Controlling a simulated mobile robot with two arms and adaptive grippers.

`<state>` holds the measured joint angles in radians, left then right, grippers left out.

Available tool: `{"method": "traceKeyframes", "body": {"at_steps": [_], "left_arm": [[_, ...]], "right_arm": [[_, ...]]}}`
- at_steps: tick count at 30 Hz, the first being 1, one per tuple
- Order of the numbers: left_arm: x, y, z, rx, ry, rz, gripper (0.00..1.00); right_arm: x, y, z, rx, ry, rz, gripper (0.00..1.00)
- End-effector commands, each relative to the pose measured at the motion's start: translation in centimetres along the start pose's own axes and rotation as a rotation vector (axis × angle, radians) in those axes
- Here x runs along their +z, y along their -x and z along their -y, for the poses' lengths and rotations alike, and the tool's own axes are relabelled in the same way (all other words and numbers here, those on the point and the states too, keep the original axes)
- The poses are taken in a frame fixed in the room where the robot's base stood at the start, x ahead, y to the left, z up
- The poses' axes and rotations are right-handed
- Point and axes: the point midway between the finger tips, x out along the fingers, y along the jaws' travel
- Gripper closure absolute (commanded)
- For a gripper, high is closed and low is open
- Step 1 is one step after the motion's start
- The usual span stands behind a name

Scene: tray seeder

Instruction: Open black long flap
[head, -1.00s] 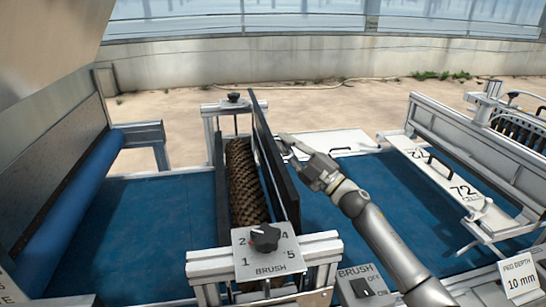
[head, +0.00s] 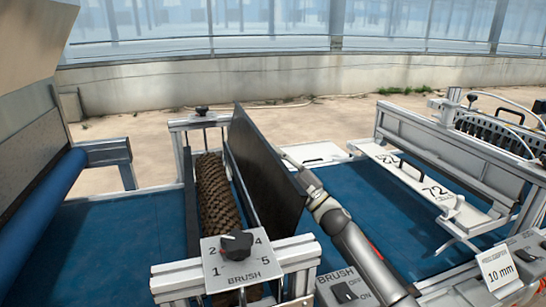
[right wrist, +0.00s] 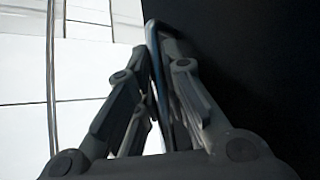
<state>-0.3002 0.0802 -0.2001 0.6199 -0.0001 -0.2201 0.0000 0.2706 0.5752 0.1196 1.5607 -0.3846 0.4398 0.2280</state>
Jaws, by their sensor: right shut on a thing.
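The black long flap (head: 262,165) stands beside the brush roller (head: 215,190) in the head view. It leans to the right, and its broad dark face shows. In the right wrist view the flap's dark surface (right wrist: 255,70) fills the right side. My left gripper is not in view.
A brush dial box (head: 237,255) stands at the front of the brush frame, with a brush switch box (head: 343,290) to its right. Blue belt (head: 395,205) lies right of the flap. A white frame with a plate marked 72 (head: 420,180) stands further right.

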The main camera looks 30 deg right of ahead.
Motion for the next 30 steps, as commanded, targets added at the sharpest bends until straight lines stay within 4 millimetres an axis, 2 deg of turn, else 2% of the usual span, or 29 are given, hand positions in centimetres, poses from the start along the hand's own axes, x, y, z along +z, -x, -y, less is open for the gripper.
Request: {"method": "traceKeyframes", "body": {"at_steps": [5, 6, 8, 20, 26, 30], "left_arm": [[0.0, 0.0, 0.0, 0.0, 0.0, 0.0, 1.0], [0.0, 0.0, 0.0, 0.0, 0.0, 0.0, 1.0], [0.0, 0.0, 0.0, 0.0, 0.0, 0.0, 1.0], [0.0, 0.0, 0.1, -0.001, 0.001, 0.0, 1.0], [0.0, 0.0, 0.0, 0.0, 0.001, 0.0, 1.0], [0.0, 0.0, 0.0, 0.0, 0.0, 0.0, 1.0]], "right_arm": [[0.1, 0.1, 0.4, -0.008, -0.003, -0.001, 1.0], [0.1, 0.1, 0.5, -0.008, -0.003, -0.001, 0.87], [0.1, 0.1, 0.5, -0.008, -0.003, -0.001, 0.81], [0.0, 0.4, 0.3, -0.005, -0.002, -0.001, 0.81], [0.1, 3.1, 0.3, -0.006, -0.003, 0.002, 0.81], [0.1, 6.0, 0.3, -0.006, -0.003, 0.003, 0.81]]}}
